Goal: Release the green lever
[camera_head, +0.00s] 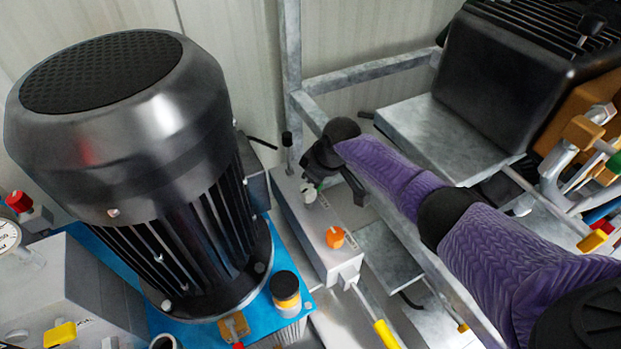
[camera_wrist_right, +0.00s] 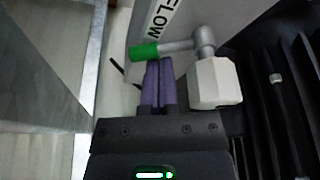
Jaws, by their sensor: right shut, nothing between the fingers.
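The green lever shows in the right wrist view as a green-tipped handle (camera_wrist_right: 143,52) on a grey metal arm. The arm runs right to an elbow above a white hexagonal fitting (camera_wrist_right: 215,83). My right gripper (camera_wrist_right: 159,66) is shut and empty. Its two purple fingers lie together, with their tips right beside the handle where green meets grey; I cannot tell whether they touch. In the head view my purple right arm reaches in from the right to the grey block, and its wrist mostly hides the lever and fingertips. My left gripper is not in view.
A big black motor (camera_head: 120,130) stands on a blue base at the left. The grey block (camera_head: 305,235) carries an orange knob (camera_head: 335,237) and a yellow-handled lever (camera_head: 385,333). A metal frame (camera_head: 365,73) and a black unit (camera_head: 510,80) stand behind and right.

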